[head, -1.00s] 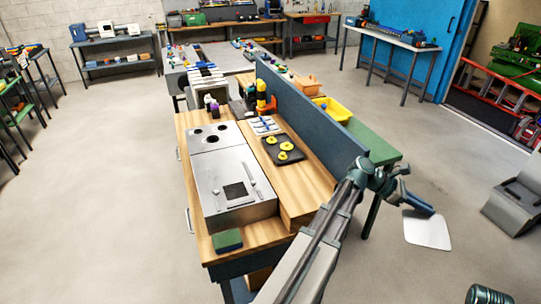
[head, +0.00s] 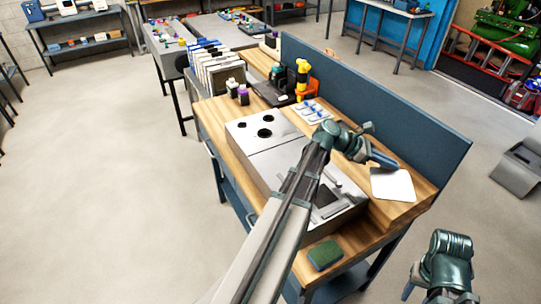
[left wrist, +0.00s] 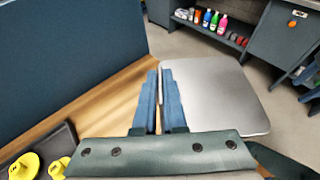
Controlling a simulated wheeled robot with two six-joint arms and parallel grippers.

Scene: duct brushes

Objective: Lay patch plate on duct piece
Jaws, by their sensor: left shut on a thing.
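The patch plate (head: 393,186) is a thin pale square with rounded corners. My left gripper (head: 384,160) is shut on its edge, and the plate appears over the wooden ledge right of the duct piece. In the left wrist view the plate (left wrist: 215,92) sticks out to the right of the closed blue fingers (left wrist: 161,100). The duct piece (head: 268,158) is a grey metal box with round holes at its far end and a dark square opening (head: 326,196) nearer me. My left arm hides part of it. My right gripper (head: 412,284) is partly seen at bottom right, its jaws unclear.
A blue-grey divider (head: 375,105) runs along the bench's right side. A green pad (head: 325,254) lies at the near bench corner. A dark tray with yellow knobs (left wrist: 25,163) shows at lower left in the wrist view. Bottles (head: 238,91) stand behind the duct piece.

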